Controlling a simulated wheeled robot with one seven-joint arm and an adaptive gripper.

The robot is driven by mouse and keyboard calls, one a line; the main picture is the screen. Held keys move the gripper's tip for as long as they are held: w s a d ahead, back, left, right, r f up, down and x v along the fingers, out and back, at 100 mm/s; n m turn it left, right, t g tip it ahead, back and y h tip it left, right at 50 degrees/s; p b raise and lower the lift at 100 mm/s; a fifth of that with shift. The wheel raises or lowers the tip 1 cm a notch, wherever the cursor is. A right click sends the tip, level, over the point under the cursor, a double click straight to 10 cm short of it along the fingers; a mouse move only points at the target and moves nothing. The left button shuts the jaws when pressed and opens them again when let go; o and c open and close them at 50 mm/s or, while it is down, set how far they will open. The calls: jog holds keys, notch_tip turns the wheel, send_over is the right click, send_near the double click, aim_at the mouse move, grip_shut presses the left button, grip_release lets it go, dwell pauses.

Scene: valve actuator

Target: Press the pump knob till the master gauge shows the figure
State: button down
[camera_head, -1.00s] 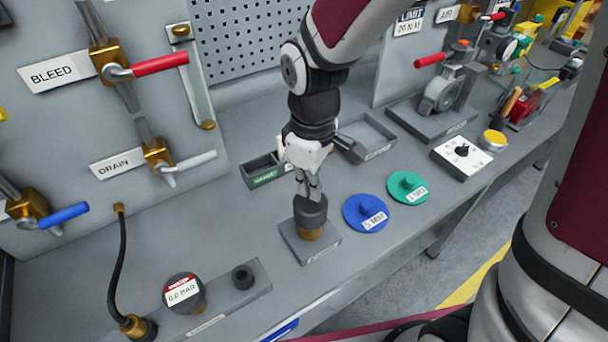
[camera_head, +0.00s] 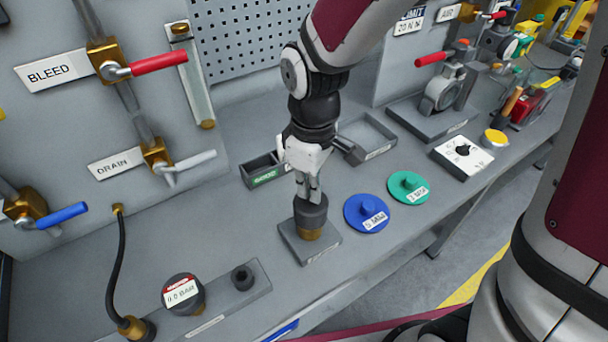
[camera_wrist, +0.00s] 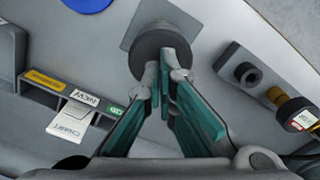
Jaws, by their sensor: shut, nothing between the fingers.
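The pump knob (camera_head: 311,213) is a dark grey round cap on a brass collar, set on a grey square base plate. It also shows in the wrist view (camera_wrist: 160,50). My gripper (camera_head: 308,190) is shut and empty, pointing down with its fingertips at the top of the knob. In the wrist view its fingertips (camera_wrist: 166,70) overlap the knob's near edge; exact contact is hard to tell. A round gauge (camera_head: 183,292) with a red band and white BAR display stands at the front left; its digits are blurred. It also shows in the wrist view (camera_wrist: 300,115).
A black socket (camera_head: 242,277) sits beside the gauge on the same plate. A blue disc (camera_head: 366,213) and a green disc (camera_head: 408,187) lie right of the knob. Labelled trays (camera_head: 264,170) stand behind. Valves with red (camera_head: 160,62), white and blue levers are on the left panel.

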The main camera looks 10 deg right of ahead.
aim_at(311, 208)
jog(key=shift+f, duration=0.25)
jog(key=shift+f, duration=0.35)
jog(key=shift+f+b, duration=0.6)
jog(key=shift+f, duration=0.45)
jog(key=shift+f+b, duration=1)
jog(key=shift+f, duration=0.45)
jog(key=shift+r+p, duration=2.55)
jog(key=shift+r, duration=0.95)
jog(key=shift+f, duration=0.35)
